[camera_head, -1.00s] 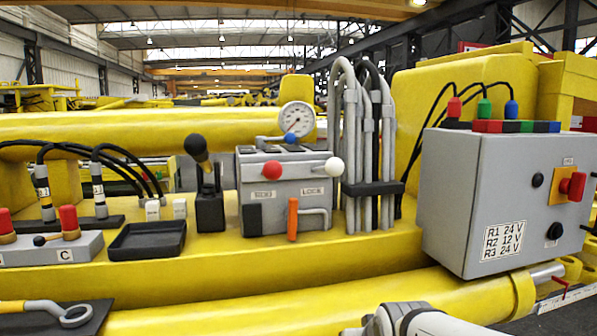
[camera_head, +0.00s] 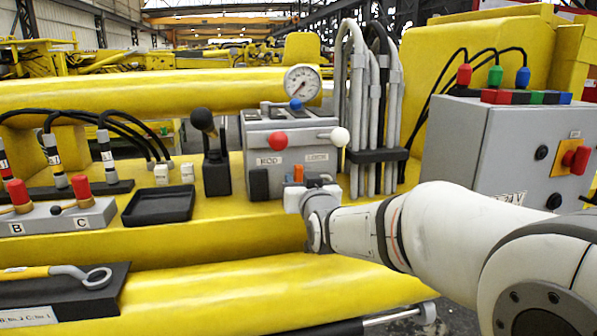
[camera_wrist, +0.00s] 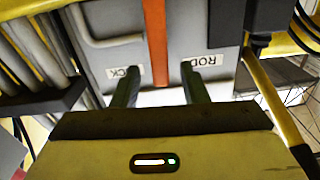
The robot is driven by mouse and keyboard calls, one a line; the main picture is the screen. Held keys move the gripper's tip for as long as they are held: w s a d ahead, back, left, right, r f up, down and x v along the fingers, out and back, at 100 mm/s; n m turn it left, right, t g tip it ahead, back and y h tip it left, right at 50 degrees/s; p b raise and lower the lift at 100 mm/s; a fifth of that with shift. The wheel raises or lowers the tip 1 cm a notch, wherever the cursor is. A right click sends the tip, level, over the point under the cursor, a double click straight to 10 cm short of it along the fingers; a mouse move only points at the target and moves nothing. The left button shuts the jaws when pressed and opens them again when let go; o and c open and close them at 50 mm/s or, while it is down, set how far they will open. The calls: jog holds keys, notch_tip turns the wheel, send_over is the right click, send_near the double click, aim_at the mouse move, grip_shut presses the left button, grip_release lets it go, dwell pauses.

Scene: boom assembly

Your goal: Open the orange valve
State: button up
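The orange valve handle (camera_head: 299,173) is on the front of the grey valve block (camera_head: 260,152), below the labels. In the head view its lower part is hidden by my gripper. In the wrist view, which is upside down, the orange handle (camera_wrist: 155,42) stands as a straight vertical bar. My gripper (camera_wrist: 162,75) is open, with one finger on each side of the handle's line. A gap shows between each finger and the handle. I cannot tell how deep the handle lies between the fingers.
A red-knobbed lever (camera_head: 278,141) and a white-knobbed lever (camera_head: 340,137) stick out above the handle. Grey pipes (camera_head: 358,110) stand just right. A grey control box (camera_head: 465,140) is further right. A black joystick (camera_head: 204,122) and a black tray (camera_head: 158,206) are to the left.

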aim_at(299, 177)
jog(key=shift+p+x, duration=0.55)
jog(key=shift+x, duration=1.3)
grip_shut()
